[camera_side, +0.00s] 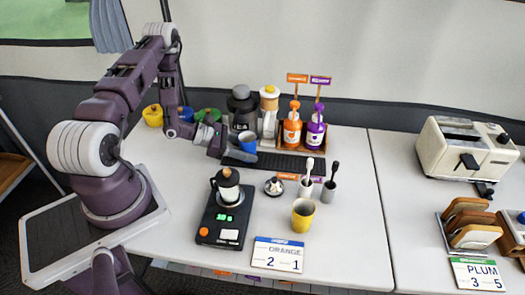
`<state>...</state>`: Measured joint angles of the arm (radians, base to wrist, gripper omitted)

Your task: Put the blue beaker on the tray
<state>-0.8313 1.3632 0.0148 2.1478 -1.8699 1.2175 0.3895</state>
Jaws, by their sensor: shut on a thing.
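The blue beaker (248,141) is in my gripper (238,146), at the back middle of the table. My gripper comes from the left and is shut on it. The beaker looks upright, close in front of a dark grinder-like machine. I cannot tell how high the beaker is above the surface.
Orange (292,130) and purple (316,132) pump bottles stand behind the tray. A scale (222,222) with a press pot, brush cups (328,190) and a yellow cup (303,215) stand in front. A toaster (465,148) is far right.

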